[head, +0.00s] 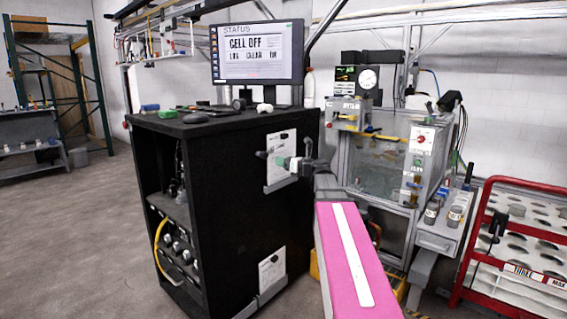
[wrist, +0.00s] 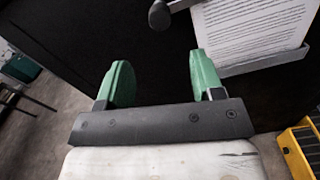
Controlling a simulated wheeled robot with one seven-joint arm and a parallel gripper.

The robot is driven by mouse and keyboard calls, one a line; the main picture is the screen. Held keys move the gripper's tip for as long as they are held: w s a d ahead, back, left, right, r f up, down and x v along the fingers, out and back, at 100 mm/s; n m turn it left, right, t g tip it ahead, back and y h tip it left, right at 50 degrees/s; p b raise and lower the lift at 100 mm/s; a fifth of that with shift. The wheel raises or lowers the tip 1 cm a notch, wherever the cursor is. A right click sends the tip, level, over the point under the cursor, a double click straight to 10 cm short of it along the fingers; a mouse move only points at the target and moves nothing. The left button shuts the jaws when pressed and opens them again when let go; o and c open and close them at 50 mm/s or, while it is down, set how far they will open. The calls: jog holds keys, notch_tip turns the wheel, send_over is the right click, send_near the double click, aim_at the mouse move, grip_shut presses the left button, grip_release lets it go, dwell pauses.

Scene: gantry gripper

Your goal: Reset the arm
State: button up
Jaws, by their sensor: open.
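My gripper (wrist: 161,76) has two green fingers set well apart, with nothing between them. In the head view my gripper (head: 281,162) is at the side of the black cabinet (head: 228,200), in front of a white paper sheet in a holder (head: 281,141). A dark lever with a rounded end (wrist: 159,16) lies just ahead of the fingers in the wrist view, apart from them. The sheet (wrist: 255,30) shows at the upper right there. My pink arm link reaches up from the bottom of the head view.
A monitor (head: 257,53) reading "CELL OFF" stands on the cabinet. A glass-walled tank (head: 378,160) stands right of my arm, with a red rack (head: 470,240) further right. A yellow item (wrist: 302,150) is at the wrist view's lower right. Open floor (head: 70,230) lies left.

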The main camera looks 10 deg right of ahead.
jog(key=s+a+f+n+g+h, duration=0.1)
jog(key=s+a+f+n+g, duration=0.25)
jog(key=f+n, duration=0.35)
jog(key=s+a+f+n+g+h, duration=0.25)
jog(key=s+f+n, duration=0.2)
jog(key=f, duration=0.55)
jog(key=s+a+f+n+g, duration=0.3)
jog(key=s+f+n, duration=0.15)
jog(key=f, duration=0.35)
jog(key=s+d+f+n+g+h, duration=0.2)
jog(key=s+f+n+g+h, duration=0.3)
jog(key=s+f+n, duration=0.9)
jog(key=shift+s+n+g+h, duration=0.3)
jog(key=shift+s+n+h, duration=0.25)
jog(key=shift+h, duration=0.5)
